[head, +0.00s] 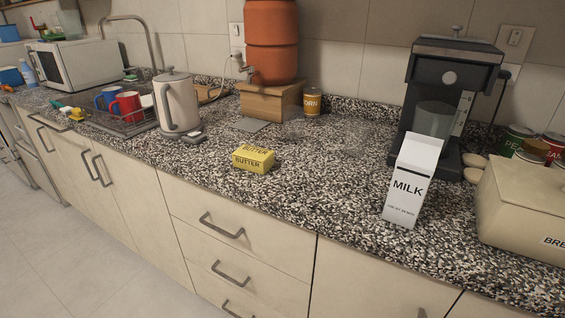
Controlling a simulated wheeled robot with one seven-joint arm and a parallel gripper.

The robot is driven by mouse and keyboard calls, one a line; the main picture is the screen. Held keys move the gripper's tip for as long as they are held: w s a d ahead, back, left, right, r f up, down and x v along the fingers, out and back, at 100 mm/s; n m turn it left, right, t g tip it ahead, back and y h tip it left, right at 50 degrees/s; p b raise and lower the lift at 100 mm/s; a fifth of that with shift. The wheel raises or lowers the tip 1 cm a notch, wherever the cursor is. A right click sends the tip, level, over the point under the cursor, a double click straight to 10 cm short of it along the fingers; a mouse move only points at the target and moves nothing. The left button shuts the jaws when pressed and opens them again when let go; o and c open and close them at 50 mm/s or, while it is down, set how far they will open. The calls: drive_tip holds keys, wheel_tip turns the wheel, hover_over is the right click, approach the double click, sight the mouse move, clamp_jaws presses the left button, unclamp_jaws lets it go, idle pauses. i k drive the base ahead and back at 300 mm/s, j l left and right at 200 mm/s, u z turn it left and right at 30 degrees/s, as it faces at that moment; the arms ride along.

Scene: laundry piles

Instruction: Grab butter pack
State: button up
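The butter pack (254,159) is a small yellow box with "BUTTER" printed on it. In the head view it lies flat on the speckled countertop (310,190), near the front edge and a little left of the middle. Nothing touches it and nothing covers it. My gripper does not show in this view.
A white kettle (177,103) stands left of the butter. A milk carton (408,182) stands to the right, before a dark coffee machine (443,90). A terracotta water filter (271,42) on a wooden stand and a corn can (312,101) are behind. Counter around the butter is clear.

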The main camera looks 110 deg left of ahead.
sight(259, 160)
drive_tip(key=u, duration=4.3)
